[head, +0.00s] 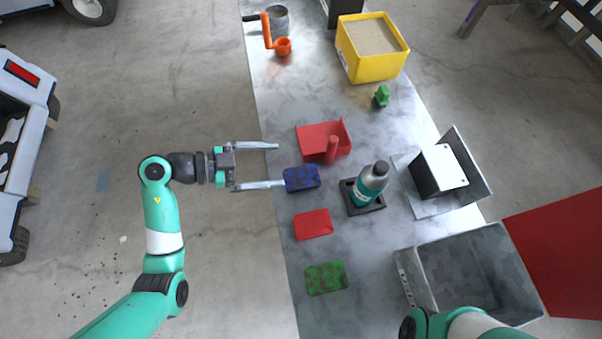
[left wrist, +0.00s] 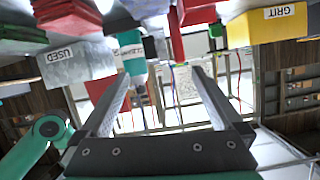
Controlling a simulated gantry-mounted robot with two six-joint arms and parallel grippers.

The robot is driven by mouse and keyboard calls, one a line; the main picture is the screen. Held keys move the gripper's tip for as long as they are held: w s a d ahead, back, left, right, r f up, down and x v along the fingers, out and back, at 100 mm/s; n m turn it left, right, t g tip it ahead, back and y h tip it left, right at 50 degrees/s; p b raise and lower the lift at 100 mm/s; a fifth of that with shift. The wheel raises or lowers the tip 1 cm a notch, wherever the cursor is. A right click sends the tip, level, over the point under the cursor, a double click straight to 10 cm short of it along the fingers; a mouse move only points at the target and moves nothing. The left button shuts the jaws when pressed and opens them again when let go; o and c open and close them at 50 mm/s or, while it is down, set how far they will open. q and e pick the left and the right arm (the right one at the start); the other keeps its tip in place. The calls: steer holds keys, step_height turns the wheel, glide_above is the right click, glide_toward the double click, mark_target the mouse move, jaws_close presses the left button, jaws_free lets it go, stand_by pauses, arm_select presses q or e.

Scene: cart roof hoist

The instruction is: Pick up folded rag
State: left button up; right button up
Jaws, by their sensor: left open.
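Three folded rags lie in a column along the left side of the grey table: a speckled blue rag (head: 302,178), a plain red rag (head: 313,224) and a mottled green rag (head: 326,277). My left gripper (head: 280,165) is open and empty, its two long fingers pointing right over the table's left edge. The lower fingertip meets the blue rag's left edge in the head view; I cannot tell whether it touches. In the left wrist view the open fingers (left wrist: 162,80) have nothing between them that is clearly held. My right gripper is out of view.
A red dustpan (head: 312,139) lies just above the blue rag. A bottle (head: 371,182) stands on a dark square holder to the right. A grey bin (head: 407,275) is at lower right; a yellow grit bin (head: 356,68) is at the far end.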

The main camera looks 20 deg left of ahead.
arm_select(q)
steer(key=n+y, duration=0.1)
glide_toward(301, 177)
steer(key=shift+g, duration=0.4)
steer(key=b+x, duration=0.4)
steer(key=x, duration=0.1)
steer(key=shift+w+d+r, duration=0.1)
steer(key=shift+w+r, duration=0.05)
steer(key=shift+r, duration=0.25)
steer(key=shift+w+d+r, duration=0.1)
steer(key=w+d+f+b, duration=0.1)
steer(key=b, duration=0.1)
steer(key=w+d+f+b, duration=0.1)
steer(key=f+b, duration=0.1)
steer(key=b, duration=0.1)
steer(key=shift+w+d+f, duration=0.1)
steer(key=shift+w+d, duration=0.2)
steer(key=shift+d, duration=0.1)
steer(key=shift+w+d, duration=0.15)
steer(key=shift+d, duration=0.05)
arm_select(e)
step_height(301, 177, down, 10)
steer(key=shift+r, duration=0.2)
arm_select(q)
steer(key=c, duration=1.1)
